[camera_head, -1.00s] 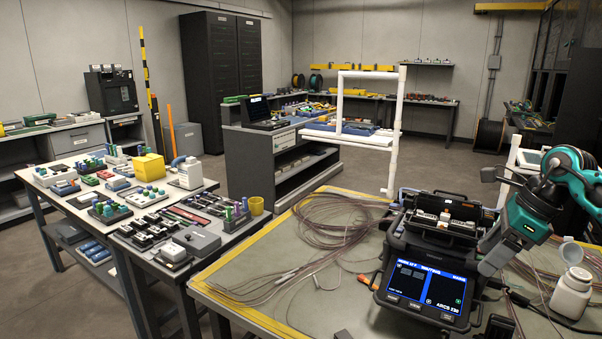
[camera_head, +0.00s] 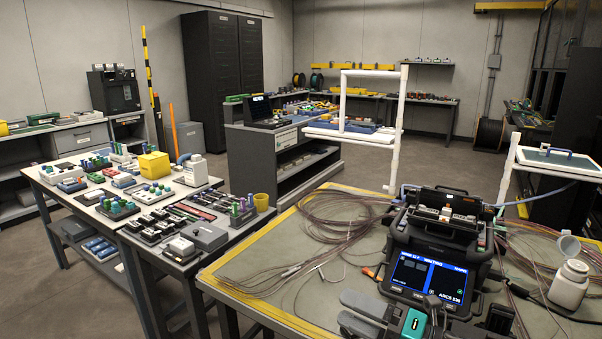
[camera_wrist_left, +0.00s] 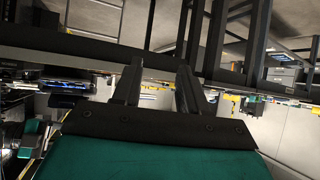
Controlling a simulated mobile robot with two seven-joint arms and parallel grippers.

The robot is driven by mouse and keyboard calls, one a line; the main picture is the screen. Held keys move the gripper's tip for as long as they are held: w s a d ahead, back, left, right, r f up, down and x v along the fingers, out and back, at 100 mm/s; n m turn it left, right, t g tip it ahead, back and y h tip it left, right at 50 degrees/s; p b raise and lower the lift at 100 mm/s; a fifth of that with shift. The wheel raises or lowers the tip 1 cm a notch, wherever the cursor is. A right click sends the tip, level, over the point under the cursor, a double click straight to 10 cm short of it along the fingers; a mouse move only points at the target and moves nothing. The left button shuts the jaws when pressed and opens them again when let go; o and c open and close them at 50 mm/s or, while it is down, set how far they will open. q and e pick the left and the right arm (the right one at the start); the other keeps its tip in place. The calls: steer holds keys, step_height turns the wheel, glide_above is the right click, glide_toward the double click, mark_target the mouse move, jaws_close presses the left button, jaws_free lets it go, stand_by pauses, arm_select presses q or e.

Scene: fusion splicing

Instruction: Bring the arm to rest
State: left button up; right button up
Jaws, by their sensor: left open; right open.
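My left gripper is outside the head view. In the left wrist view its two dark fingers (camera_wrist_left: 158,78) are apart and empty, away from any object, with the room tilted behind them.
The splicer's blue screen (camera_head: 428,278) is lit. A white bottle (camera_head: 570,284) stands right of it. Loose fibre coils (camera_head: 340,215) lie on the yellow-edged table (camera_head: 243,250). A second table with many small parts stands left. A white pipe frame (camera_head: 397,130) rises behind.

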arm_select(q)
steer(key=shift+s+a+f+y, duration=0.3)
steer(key=shift+s+a+f, duration=0.15)
steer(key=shift+f, duration=0.15)
arm_select(e)
steer(key=s+d+f+m+h, duration=0.4)
steer(key=s+f+m+h, duration=0.3)
steer(key=m, duration=0.8)
steer(key=s+d+f+m+t+h, duration=0.1)
steer(key=s+d+f+m+h, duration=0.3)
steer(key=s+f+m+h, duration=0.3)
steer(key=s+f+m, duration=0.4)
steer(key=f+m, duration=0.4)
steer(key=shift+s+d+m+h, duration=0.3)
steer(key=shift+s+h, duration=0.05)
steer(key=shift+h, duration=0.05)
arm_select(q)
steer(key=shift+d, duration=0.1)
arm_select(e)
steer(key=shift+c, duration=0.3)
